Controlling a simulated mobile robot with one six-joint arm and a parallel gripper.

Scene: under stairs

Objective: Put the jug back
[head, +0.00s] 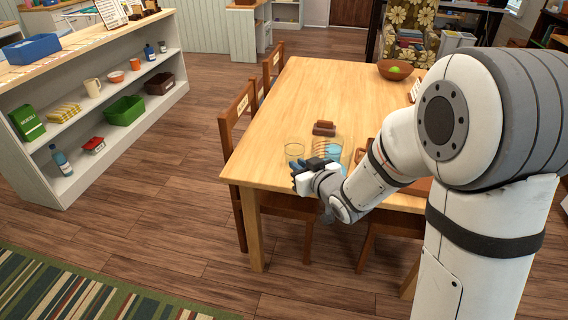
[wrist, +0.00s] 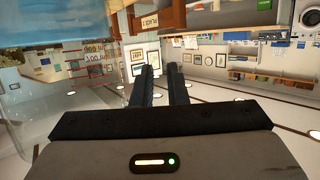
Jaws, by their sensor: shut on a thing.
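The clear jug (head: 334,152) with blue water stands out near the front edge of the wooden table (head: 290,110), partly behind my gripper (head: 305,173). I cannot tell whether its base touches the table. In the wrist view, which is upside down, the jug's clear wall (wrist: 45,95) fills the left side, with water at the top. My gripper (wrist: 161,72) has its two dark fingers close together and is shut on the jug. The exact gripped part, perhaps the handle, is hard to make out.
Chairs (head: 237,115) line the table. A white shelf (head: 105,110) with crates and cups stands left; the floor between is clear.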

